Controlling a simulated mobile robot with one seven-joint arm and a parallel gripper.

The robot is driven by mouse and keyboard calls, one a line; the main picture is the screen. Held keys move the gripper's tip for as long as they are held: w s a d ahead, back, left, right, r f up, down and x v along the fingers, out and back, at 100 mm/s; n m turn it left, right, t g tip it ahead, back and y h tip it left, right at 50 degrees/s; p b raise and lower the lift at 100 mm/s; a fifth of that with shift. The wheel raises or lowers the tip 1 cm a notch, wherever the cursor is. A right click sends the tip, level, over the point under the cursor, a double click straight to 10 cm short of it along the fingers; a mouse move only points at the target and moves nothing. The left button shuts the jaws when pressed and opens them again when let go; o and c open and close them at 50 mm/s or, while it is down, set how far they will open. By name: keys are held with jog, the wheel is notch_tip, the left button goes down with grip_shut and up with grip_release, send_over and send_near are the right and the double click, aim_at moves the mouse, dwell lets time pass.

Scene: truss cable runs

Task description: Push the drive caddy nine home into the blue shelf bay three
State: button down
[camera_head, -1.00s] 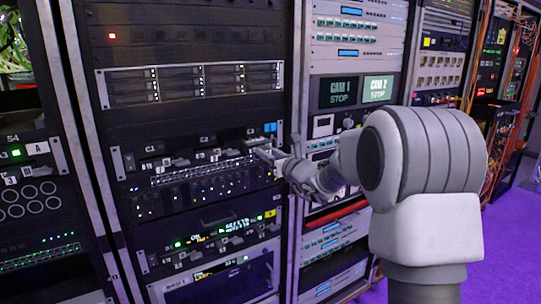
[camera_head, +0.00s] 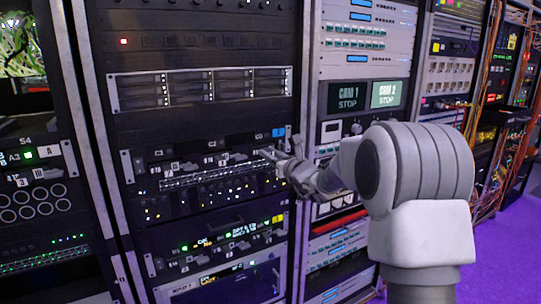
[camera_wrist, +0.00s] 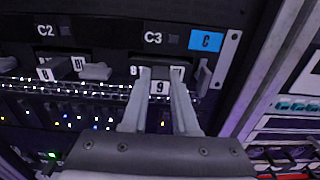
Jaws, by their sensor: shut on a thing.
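Drive caddy nine (camera_wrist: 160,87) shows its white "9" label in the wrist view, between the two fingers of my gripper (camera_wrist: 163,75). My gripper is shut on the front of the caddy. The caddy is at bay three, under the label C3 (camera_wrist: 153,38), in the row marked by a blue C tag (camera_wrist: 206,40). Its body behind the front is mostly hidden, so I cannot tell how deep it sits. In the head view my gripper (camera_head: 278,156) reaches the right end of the row from the right, below the blue tag (camera_head: 278,132).
Other caddies with handles sit to the left, below the C2 label (camera_wrist: 45,30). A light upright lever (camera_wrist: 203,77) stands close to the right finger. A perforated, lit strip (camera_head: 210,175) runs below the row. The rack's metal upright (camera_head: 303,100) is just right of the bay.

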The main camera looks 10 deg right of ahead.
jog(key=shift+w+a, duration=0.15)
jog(key=shift+w, duration=0.1)
jog(key=shift+w+a+r, duration=0.1)
jog(key=shift+w+a, duration=0.05)
jog(key=shift+w, duration=0.2)
jog(key=c, duration=0.7)
grip_release()
jog(key=shift+o, duration=0.5)
jog(key=v, duration=1.7)
jog(key=shift+s, duration=0.2)
